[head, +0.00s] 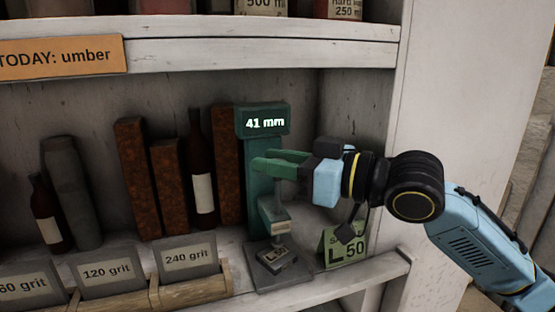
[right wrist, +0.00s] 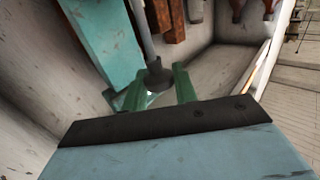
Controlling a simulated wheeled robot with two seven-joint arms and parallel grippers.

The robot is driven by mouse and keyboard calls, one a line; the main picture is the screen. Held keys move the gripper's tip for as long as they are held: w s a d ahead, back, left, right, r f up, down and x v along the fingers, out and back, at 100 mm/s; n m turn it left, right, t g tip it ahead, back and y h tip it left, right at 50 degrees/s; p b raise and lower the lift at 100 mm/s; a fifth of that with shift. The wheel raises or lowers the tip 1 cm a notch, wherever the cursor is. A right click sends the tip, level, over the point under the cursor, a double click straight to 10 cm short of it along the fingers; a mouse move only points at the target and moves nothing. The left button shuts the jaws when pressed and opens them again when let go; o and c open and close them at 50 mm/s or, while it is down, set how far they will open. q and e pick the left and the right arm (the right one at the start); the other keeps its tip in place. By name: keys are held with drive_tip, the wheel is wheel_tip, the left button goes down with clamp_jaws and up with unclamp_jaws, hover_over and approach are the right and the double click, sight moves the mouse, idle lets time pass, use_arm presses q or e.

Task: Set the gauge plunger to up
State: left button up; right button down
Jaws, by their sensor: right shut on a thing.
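The gauge (head: 258,195) is a green stand on the shelf with a lit display (head: 265,122) reading "41 mm". Its plunger shows in the right wrist view as a grey rod with a dark round end (right wrist: 157,78). In the head view my gripper hides part of the plunger. My right gripper (head: 270,162) reaches in from the right, in front of the gauge column below the display. Its green fingers are shut on the plunger, near the dark end in the right wrist view (right wrist: 158,92). My left gripper is not in view.
A green "L 50" card (head: 344,246) stands to the right. Bottles and rusty brown blocks (head: 136,178) stand to the left, grit boxes (head: 190,257) in front. An upper shelf (head: 260,50) runs above.

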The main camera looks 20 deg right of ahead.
drive_tip(key=c, duration=1.5)
unclamp_jaws()
drive_tip(key=shift+r, duration=0.35)
drive_tip(key=o, duration=0.4)
drive_tip(key=shift+f, duration=0.1)
drive_tip(key=shift+s+d+f+b, duration=0.15)
drive_tip(key=shift+s+d+b, duration=0.15)
drive_tip(key=shift+s+d, duration=0.15)
drive_tip(key=b+v, duration=0.8)
drive_tip(key=v, duration=0.4)
drive_tip(key=shift+d, duration=0.1)
